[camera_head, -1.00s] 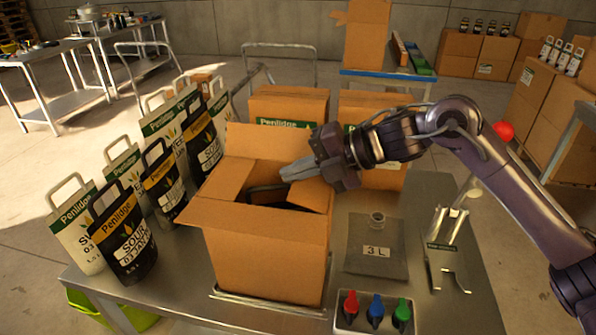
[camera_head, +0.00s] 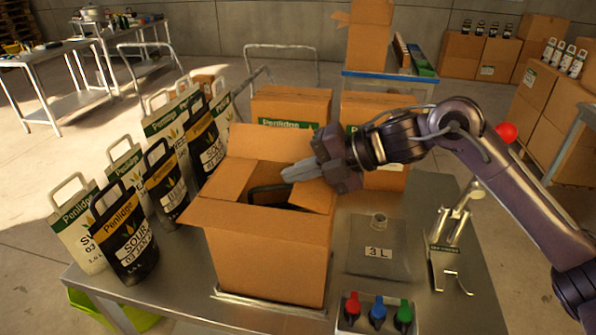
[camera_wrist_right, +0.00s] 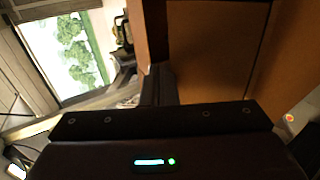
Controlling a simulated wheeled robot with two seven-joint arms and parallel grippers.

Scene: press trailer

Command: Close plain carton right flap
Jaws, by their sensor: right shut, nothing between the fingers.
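The plain carton (camera_head: 262,262) stands open-topped on the metal table. Its left flap (camera_head: 222,182) leans over the opening and its back flap (camera_head: 258,143) stands up. The front flap (camera_head: 262,224) hangs outward at the front edge. The right flap (camera_head: 312,196) slopes inward over the right side of the opening. My right gripper (camera_head: 286,175) is shut and empty, just above this flap; I cannot tell whether it touches. A dark object (camera_head: 268,192) shows inside the carton. In the right wrist view a brown cardboard panel (camera_wrist_right: 215,50) fills the upper right. My left gripper is not in view.
Several Penlidge bags (camera_head: 126,237) stand left of the carton. A grey 3 L pouch (camera_head: 378,250), a tray with red, blue and green caps (camera_head: 376,312) and a metal stand (camera_head: 446,262) are to the right. Closed Penlidge cartons (camera_head: 291,103) stand behind.

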